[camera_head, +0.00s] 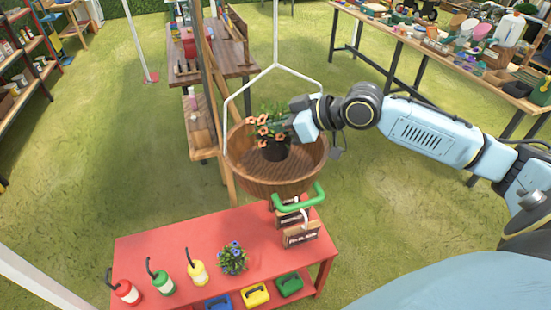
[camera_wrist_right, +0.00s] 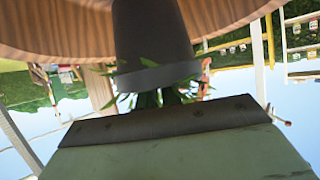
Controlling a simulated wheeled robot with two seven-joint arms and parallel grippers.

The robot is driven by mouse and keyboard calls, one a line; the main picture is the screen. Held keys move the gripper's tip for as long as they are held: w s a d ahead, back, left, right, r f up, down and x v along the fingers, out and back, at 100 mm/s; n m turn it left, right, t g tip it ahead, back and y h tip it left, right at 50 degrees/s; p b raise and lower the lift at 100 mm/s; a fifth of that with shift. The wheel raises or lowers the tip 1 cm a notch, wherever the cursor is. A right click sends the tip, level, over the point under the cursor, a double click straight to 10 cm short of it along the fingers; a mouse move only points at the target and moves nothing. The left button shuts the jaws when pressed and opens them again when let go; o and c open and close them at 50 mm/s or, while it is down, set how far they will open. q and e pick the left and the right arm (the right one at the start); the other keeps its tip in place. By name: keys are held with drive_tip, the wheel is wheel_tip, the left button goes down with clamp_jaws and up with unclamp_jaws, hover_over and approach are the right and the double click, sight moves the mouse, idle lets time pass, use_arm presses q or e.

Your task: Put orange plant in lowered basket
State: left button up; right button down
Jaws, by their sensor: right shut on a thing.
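The orange plant (camera_head: 268,128) has orange flowers, green leaves and a dark pot. In the head view it stands upright within the rim of the round wooden hanging basket (camera_head: 262,181). My right gripper (camera_head: 292,127) is shut on the plant, reaching in from the right over the basket's edge. In the right wrist view the dark pot (camera_wrist_right: 150,32) fills the middle, with the wooden basket (camera_wrist_right: 60,32) behind it. I cannot tell whether the pot touches the basket floor. My left gripper is not in view.
White hanger rods (camera_head: 277,35) rise around the basket. A wooden shelf (camera_head: 225,60) stands behind, and a cluttered workbench (camera_head: 430,45) is at the back right.

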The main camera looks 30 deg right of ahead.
sight(275, 149)
wheel_tip(275, 149, down, 2)
drive_tip(key=shift+s+f, duration=0.15)
drive_tip(key=shift+f, duration=0.35)
wheel_tip(275, 149, down, 4)
drive_tip(key=shift+r, duration=0.25)
drive_tip(key=shift+w, duration=0.2)
drive_tip(key=shift+f, duration=0.1)
drive_tip(key=c, duration=1.6)
unclamp_jaws()
drive_tip(key=shift+o, duration=0.2)
